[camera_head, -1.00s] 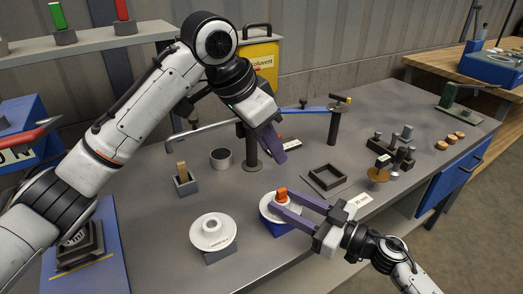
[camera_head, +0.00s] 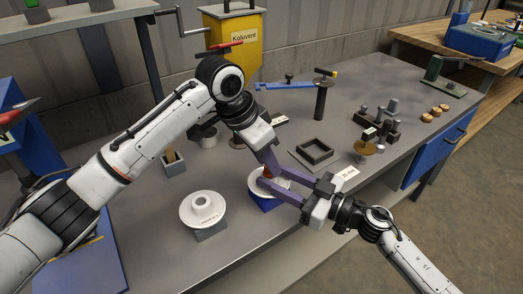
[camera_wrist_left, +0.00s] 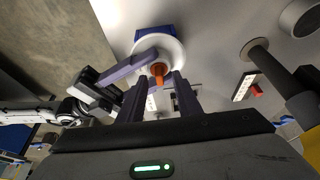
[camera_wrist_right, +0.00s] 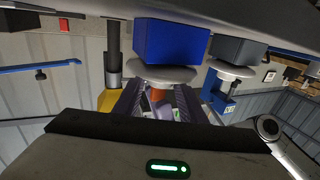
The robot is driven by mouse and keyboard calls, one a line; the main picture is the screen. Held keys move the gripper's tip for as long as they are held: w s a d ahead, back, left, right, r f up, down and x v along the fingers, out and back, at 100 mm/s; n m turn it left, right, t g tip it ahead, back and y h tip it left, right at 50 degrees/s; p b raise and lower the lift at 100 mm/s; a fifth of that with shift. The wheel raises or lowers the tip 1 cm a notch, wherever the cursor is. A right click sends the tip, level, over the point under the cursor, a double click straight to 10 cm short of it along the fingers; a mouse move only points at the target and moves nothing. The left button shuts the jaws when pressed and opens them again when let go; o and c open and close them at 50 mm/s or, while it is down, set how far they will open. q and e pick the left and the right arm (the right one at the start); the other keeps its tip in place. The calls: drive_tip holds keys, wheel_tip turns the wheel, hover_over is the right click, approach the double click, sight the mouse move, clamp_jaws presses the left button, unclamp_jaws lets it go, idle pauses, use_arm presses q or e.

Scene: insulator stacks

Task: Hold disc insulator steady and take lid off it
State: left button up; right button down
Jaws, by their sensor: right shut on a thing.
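The white disc insulator (camera_head: 255,188) sits on a blue block (camera_head: 266,204), with an orange lid (camera_head: 267,172) on top. My right gripper (camera_head: 270,180) comes in from the right and is shut on the insulator, one finger on each side. The right wrist view shows the insulator (camera_wrist_right: 160,73) and the orange lid (camera_wrist_right: 157,94) between its fingers. My left gripper (camera_head: 273,166) reaches down from above, close to the lid. In the left wrist view, its fingers are apart, with the lid (camera_wrist_left: 158,72) just beyond and between the tips. The left fingers partly hide the lid in the head view.
Another white disc insulator (camera_head: 204,208) stands on a grey block to the left.

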use_arm(q)
drive_tip(key=shift+f, duration=0.15)
drive_tip(key=shift+c, duration=0.4)
clamp_jaws()
drive_tip(key=shift+r, duration=0.2)
idle(0.3)
drive_tip(key=shift+r, duration=0.95)
drive_tip(key=shift+r, duration=2)
use_arm(e)
drive_tip(key=c, duration=1)
unclamp_jaws()
drive_tip(key=shift+c, duration=0.2)
